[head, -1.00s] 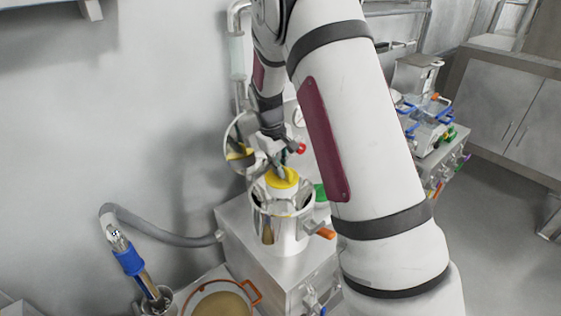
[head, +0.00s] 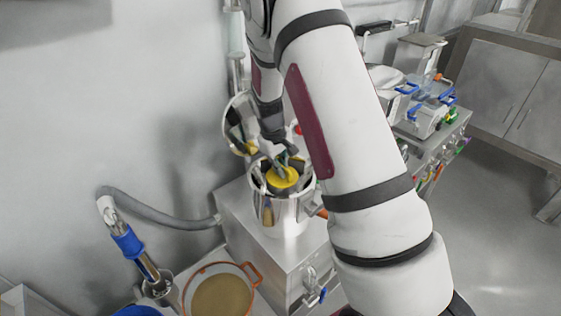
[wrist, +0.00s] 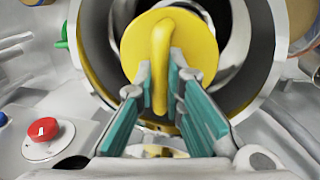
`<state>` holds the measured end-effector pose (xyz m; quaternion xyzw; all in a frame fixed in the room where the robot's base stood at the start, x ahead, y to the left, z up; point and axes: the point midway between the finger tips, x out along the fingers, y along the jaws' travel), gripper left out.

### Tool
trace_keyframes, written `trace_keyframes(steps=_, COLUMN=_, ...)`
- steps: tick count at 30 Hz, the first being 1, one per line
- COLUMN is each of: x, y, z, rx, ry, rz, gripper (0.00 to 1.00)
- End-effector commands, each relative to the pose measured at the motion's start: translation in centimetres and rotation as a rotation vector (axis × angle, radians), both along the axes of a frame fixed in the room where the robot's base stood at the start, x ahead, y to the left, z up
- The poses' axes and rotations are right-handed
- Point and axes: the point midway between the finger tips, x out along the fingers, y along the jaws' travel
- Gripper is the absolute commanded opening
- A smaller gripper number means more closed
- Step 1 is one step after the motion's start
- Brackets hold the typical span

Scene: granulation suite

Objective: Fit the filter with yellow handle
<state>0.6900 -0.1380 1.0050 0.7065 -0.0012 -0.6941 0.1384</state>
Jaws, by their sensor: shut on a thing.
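The filter with yellow handle (wrist: 190,40) fills the upper middle of the wrist view, its round yellow top facing the camera. My gripper (wrist: 160,88) is shut on the raised yellow grip bar, with its teal pads on either side. In the head view the yellow top (head: 283,178) sits at the mouth of the metal housing (head: 293,218), under my gripper (head: 282,168). The housing's rim (wrist: 268,70) surrounds the yellow top in the wrist view, with a dark gap between them. How deep the filter sits is hidden.
The housing's open lid (head: 240,125) stands against the wall behind. A red button (wrist: 43,129) lies left of the housing in the wrist view. A sieve with an orange rim (head: 222,292) and a blue-collared hose wand (head: 130,243) are at front left. My arm covers much of the right.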

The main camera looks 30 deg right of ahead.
Motion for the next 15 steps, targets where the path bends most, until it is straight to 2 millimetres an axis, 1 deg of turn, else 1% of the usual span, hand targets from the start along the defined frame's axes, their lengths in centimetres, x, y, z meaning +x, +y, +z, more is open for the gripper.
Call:
trace_keyframes(steps=9, x=0.1, y=0.0, z=-2.4, rx=0.000, ry=0.000, rz=0.000, gripper=0.00)
trace_keyframes(steps=15, x=0.1, y=0.0, z=-3.5, rx=0.000, ry=0.000, rz=0.000, gripper=0.00)
